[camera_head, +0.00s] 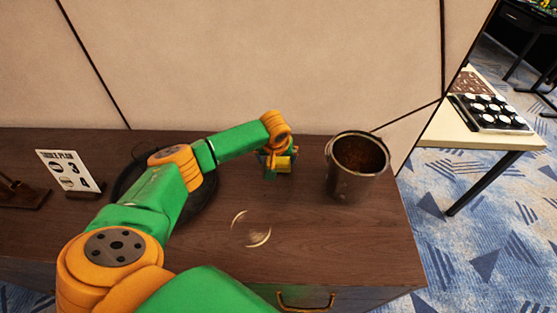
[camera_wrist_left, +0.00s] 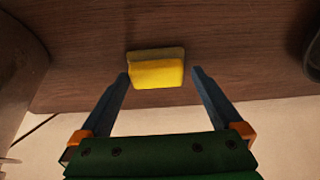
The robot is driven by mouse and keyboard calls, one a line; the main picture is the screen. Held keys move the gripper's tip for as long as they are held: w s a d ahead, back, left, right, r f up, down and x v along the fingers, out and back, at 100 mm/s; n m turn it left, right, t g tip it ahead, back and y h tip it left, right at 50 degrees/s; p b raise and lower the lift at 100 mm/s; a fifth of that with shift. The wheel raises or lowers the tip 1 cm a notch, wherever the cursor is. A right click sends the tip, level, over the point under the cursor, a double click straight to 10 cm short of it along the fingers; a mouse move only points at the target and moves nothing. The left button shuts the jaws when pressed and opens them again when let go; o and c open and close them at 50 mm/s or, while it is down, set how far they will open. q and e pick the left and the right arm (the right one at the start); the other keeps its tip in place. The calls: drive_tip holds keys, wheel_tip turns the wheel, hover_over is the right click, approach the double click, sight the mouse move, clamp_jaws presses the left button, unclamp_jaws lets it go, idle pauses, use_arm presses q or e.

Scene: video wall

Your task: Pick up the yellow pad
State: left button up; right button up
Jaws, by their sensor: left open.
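The yellow pad (camera_wrist_left: 157,72) lies on the wooden cabinet top in the left wrist view, with a darker strip along one long edge. It sits between and just beyond the two fingertips. My left gripper (camera_wrist_left: 158,75) is open, a finger on each side of the pad with gaps, and holds nothing. In the head view my left gripper (camera_head: 277,170) is low over the cabinet top, and the pad (camera_head: 283,163) shows partly behind it. My right gripper is not in view.
A metal bucket (camera_head: 341,184) with dark brown contents stands right of the gripper. A dark round tray (camera_head: 201,203) lies partly under my arm. A small sign (camera_head: 68,170) stands left. A pale curved mark (camera_head: 251,229) is in front. A wall panel (camera_head: 250,60) rises behind.

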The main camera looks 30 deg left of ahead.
use_arm(q)
drive_tip(key=shift+w+a+f, duration=0.1)
drive_tip(key=shift+w+f, duration=0.2)
drive_tip(key=shift+f, duration=0.35)
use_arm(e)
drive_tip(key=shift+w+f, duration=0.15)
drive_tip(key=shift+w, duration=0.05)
use_arm(q)
drive_tip(key=shift+s+f, duration=0.1)
drive_tip(key=shift+f, duration=0.1)
drive_tip(key=c, duration=1)
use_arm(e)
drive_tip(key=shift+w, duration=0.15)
use_arm(q)
drive_tip(key=shift+r, duration=0.3)
drive_tip(key=shift+c, duration=0.9)
drive_tip(key=r, duration=0.2)
drive_tip(key=shift+w+r, duration=0.3)
drive_tip(key=shift+r, duration=0.1)
drive_tip(key=shift+c, duration=0.8)
drive_tip(key=s+d+r+p, duration=0.1)
drive_tip(key=s+d+r, duration=0.8)
drive_tip(key=s, duration=0.1)
drive_tip(key=shift+d+r, duration=0.35)
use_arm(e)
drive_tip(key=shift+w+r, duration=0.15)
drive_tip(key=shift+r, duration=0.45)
